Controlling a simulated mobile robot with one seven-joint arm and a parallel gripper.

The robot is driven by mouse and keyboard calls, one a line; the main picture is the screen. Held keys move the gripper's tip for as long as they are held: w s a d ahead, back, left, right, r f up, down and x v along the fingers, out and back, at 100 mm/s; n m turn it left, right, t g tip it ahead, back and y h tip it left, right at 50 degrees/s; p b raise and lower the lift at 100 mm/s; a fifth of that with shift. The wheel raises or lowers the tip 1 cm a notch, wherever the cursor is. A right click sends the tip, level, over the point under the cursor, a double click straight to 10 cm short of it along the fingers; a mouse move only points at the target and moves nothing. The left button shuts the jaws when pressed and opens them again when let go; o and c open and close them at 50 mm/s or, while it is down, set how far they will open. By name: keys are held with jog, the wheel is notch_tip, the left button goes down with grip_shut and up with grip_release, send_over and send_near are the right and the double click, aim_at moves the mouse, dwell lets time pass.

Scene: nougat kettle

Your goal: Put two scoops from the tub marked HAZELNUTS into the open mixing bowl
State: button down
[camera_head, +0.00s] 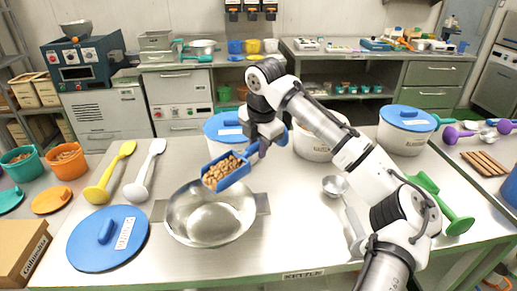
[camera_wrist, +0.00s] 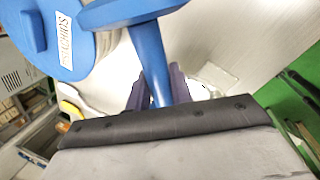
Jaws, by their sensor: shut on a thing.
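My gripper (camera_head: 262,146) is shut on the handle of a blue scoop (camera_head: 231,172), heaped with brown nuts. The scoop is above the steel mixing bowl (camera_head: 209,222), near its back rim, and looks roughly level. The bowl is open, and its visible inside looks bare. In the wrist view the blue scoop handle (camera_wrist: 150,60) sits between my dark fingers (camera_wrist: 165,92). A white tub (camera_head: 308,146) behind my arm is partly hidden.
Blue-lidded white tubs stand behind the bowl (camera_head: 222,128) and at the back right (camera_head: 408,122). A yellow spoon (camera_head: 110,172) and a white spoon (camera_head: 146,172) lie left. Bare table lies right of the bowl.

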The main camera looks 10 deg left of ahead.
jog(key=shift+f+b, duration=0.5)
jog(key=shift+f, duration=0.15)
jog(key=t+b, duration=0.1)
jog(key=s+r+t+h+b, duration=0.1)
jog(key=b, duration=0.1)
jog(key=shift+a+r, duration=0.2)
jog(key=shift+a, duration=0.15)
jog(key=s+a+r+n+t+h, duration=0.1)
jog(key=s+a+r+t+h, duration=0.4)
jog(key=s+r+t, duration=0.3)
jog(key=shift+s+a+r+h+b, duration=0.15)
jog(key=shift+a+r+h+b, duration=0.2)
jog(key=shift+a+r, duration=0.25)
jog(key=shift+r+m+g+y+p, duration=0.15)
jog(key=shift+r+g+y+p, duration=0.9)
jog(key=shift+g+p, duration=1)
jog(key=shift+r+m+g+y+p, duration=0.2)
jog(key=shift+r+g+y+p, duration=0.4)
jog(key=shift+g+y+p, duration=1.35)
jog(key=shift+r+m+g+y+p, duration=0.15)
jog(key=shift+r+g+y+p, duration=0.95)
jog(key=shift+p, duration=1.6)
